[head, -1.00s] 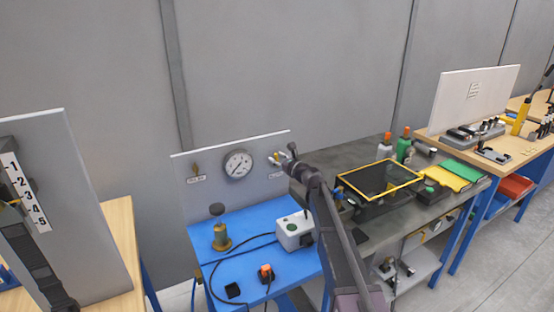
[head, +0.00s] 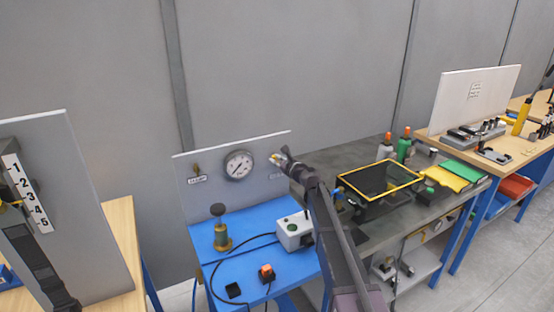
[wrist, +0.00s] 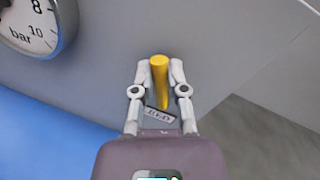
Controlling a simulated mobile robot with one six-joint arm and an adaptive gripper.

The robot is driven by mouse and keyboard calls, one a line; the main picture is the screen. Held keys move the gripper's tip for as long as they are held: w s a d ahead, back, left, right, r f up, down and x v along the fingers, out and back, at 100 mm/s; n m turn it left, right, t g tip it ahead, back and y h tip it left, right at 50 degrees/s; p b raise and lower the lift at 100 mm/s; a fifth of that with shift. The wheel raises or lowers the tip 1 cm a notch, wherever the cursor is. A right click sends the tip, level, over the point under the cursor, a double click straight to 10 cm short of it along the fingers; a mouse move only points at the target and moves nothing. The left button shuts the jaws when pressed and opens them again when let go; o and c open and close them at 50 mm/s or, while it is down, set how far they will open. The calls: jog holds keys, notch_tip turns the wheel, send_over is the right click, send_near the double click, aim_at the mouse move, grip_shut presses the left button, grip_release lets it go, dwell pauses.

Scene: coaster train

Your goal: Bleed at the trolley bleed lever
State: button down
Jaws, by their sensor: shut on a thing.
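The bleed lever shows in the wrist view as a yellow handle (wrist: 159,80) on the grey panel (wrist: 225,45), with a small label partly hidden below it. My gripper (wrist: 160,68) has one finger on each side of the handle and is shut on it. In the head view my gripper (head: 278,160) is at the right part of the upright panel (head: 222,178), and it mostly hides the lever there. A round pressure gauge (head: 239,165) is on the panel to the left of my gripper; its edge also shows in the wrist view (wrist: 32,24).
The blue trolley top (head: 255,262) below carries a brass-based device (head: 221,232), a white box (head: 294,231), an orange-topped switch (head: 266,273) and a black cable. A yellow-rimmed dark bin (head: 375,190) stands on the grey bench to the right.

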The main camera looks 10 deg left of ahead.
aim_at(266, 168)
jog(key=n, duration=0.1)
jog(key=a+n, duration=0.1)
jog(key=n, duration=0.1)
jog(key=shift+s+f+h, duration=0.4)
jog(key=n, duration=0.2)
jog(key=a+f+n, duration=0.1)
jog(key=shift+s+h, duration=0.25)
jog(key=shift+h, duration=0.05)
jog(key=n, duration=0.1)
jog(key=f+n, duration=0.1)
jog(key=shift+s+a+n+h, duration=0.1)
jog(key=shift+n+h, duration=0.3)
jog(key=shift+a+f+n+h+b, duration=0.1)
jog(key=shift+f+n+h+b, duration=0.5)
jog(key=shift+n, duration=0.7)
jog(key=c, duration=0.7)
grip_release()
jog(key=shift+o, duration=0.2)
